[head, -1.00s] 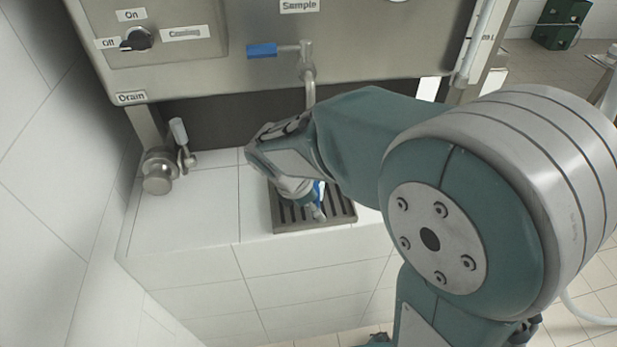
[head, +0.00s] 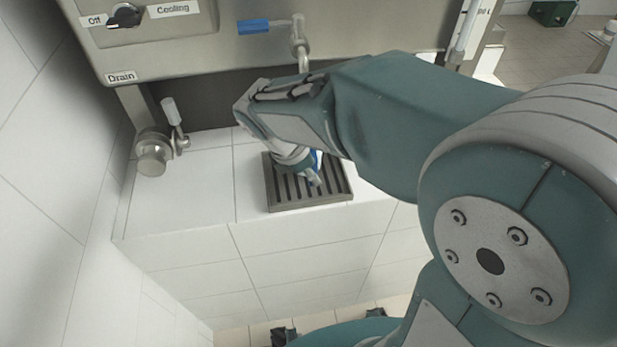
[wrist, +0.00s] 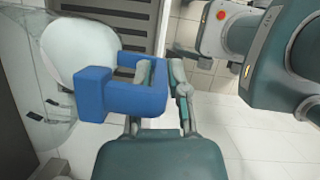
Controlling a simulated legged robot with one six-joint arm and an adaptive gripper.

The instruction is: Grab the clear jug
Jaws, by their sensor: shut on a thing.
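The clear jug (wrist: 82,55) shows at the left of the wrist view, a transparent round body with a blue handle (wrist: 92,92). My gripper (wrist: 165,75) is shut on the handle, with one finger inside the handle's loop and the other on its outer side. In the head view my gripper (head: 308,172) is over the slotted drip tray (head: 272,204), below the sample tap. There, the jug is mostly hidden behind my wrist, with only a bit of blue showing. I cannot tell whether the jug touches the tray.
The sample tap (head: 299,40) with its blue lever (head: 254,26) hangs from the steel machine just behind my wrist. A drain valve (head: 152,152) stands at the left on the white tiled ledge (head: 180,205). A tiled wall (head: 50,180) bounds the left side.

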